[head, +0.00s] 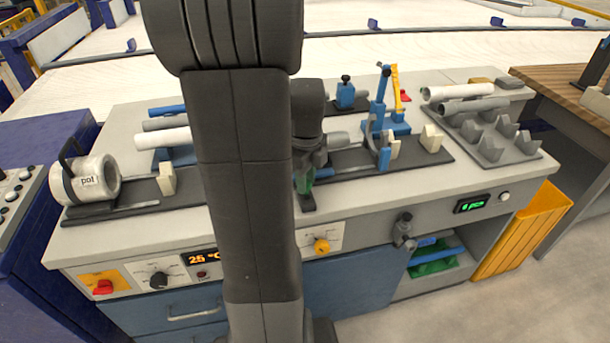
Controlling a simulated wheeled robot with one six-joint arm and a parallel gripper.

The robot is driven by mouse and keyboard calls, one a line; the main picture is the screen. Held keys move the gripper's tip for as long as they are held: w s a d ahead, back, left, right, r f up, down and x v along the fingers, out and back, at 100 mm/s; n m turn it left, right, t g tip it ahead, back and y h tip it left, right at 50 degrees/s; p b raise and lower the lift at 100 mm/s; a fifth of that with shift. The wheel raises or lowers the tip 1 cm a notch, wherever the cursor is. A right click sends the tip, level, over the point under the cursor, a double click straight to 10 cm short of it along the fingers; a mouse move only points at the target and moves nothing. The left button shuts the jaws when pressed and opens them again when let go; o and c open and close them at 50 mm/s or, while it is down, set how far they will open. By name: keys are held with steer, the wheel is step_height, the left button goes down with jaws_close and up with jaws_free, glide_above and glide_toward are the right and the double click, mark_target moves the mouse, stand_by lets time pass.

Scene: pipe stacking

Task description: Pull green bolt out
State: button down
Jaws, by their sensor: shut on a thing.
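My gripper (308,178) is in the middle of the bench, partly hidden behind my dark arm. It points down and is shut on the green bolt (304,183). A grey pipe end (338,139) shows just right of the gripper.
A blue clamp stand (380,110) rises close to the right of the gripper. A white cylinder marked "pot" (92,180) lies at the left. A grey rack (490,135) with pipes is at the right. Bench front has knobs and displays. My arm hides the bench's middle.

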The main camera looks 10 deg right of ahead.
steer(key=shift+s, duration=1)
steer(key=c, duration=1.1)
jaws_free()
steer(key=shift+s, duration=0.1)
steer(key=shift+c, duration=0.2)
steer(key=shift+r, duration=0.45)
step_height(320, 180, up, 13)
steer(key=p, duration=0.2)
steer(key=shift+f, duration=0.2)
